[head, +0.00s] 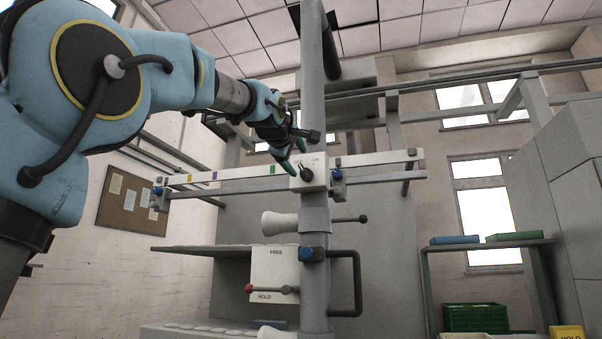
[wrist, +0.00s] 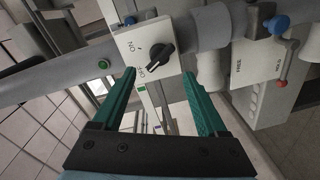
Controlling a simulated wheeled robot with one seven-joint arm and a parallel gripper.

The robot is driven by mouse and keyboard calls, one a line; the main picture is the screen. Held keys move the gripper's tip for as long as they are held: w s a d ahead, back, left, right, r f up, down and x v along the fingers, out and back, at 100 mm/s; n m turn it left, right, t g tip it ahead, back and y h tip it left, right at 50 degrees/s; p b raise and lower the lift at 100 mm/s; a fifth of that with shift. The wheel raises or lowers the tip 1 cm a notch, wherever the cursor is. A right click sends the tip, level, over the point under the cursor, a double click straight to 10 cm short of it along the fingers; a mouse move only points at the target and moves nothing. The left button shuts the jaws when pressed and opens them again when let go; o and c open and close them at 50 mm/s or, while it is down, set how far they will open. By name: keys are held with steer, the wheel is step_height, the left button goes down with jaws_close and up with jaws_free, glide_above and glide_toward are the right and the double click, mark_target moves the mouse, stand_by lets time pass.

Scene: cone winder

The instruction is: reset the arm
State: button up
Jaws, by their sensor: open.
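My gripper (head: 295,150) is at the end of my raised blue arm, in front of the white switch box on the grey post. In the wrist view its two green fingers (wrist: 157,80) are apart, with nothing between them. The white switch box (wrist: 127,42) with its black rotary knob (wrist: 161,61) lies just beyond the fingertips. The knob also shows in the head view (head: 308,171), partly close to the fingers. Whether a finger touches the box or knob I cannot tell. The small labels around the knob are hard to read.
A white plate (head: 268,268) marked FREE and HOLD has a red-tipped lever (head: 249,288) pointing left. Long horizontal rails (head: 230,175) cross behind the gripper. A white cone (head: 280,223) sits below. A shelf (head: 487,244) with trays stands right. Open air lies left, below my arm.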

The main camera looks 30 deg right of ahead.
steer(key=shift+v, duration=0.95)
steer(key=w+a+f+m+g+y, duration=0.1)
steer(key=w+a+f+y, duration=0.3)
steer(key=f, duration=0.8)
steer(key=w+a+f+m+g+y, duration=0.1)
steer(key=w+a+f+g, duration=0.15)
steer(key=a+f, duration=0.7)
steer(key=w+a+f+m+g+y, duration=0.1)
steer(key=w+a+f+y, duration=0.15)
steer(key=f, duration=1.25)
steer(key=s+a+f+m+g+y, duration=0.1)
steer(key=s+a+f+g, duration=0.15)
steer(key=a+f, duration=0.5)
steer(key=s+a+f+m+g+y, duration=0.15)
steer(key=s+a+f, duration=0.3)
steer(key=f, duration=0.65)
steer(key=s+a+f+m+g+y, duration=0.1)
steer(key=s+a+f+g, duration=0.2)
steer(key=s+a+f, duration=0.8)
step_height(320, 180, up, 20)
steer(key=s+d+p, duration=0.2)
steer(key=p, duration=1.8)
steer(key=shift+s+p, duration=0.2)
steer(key=shift+p, duration=0.1)
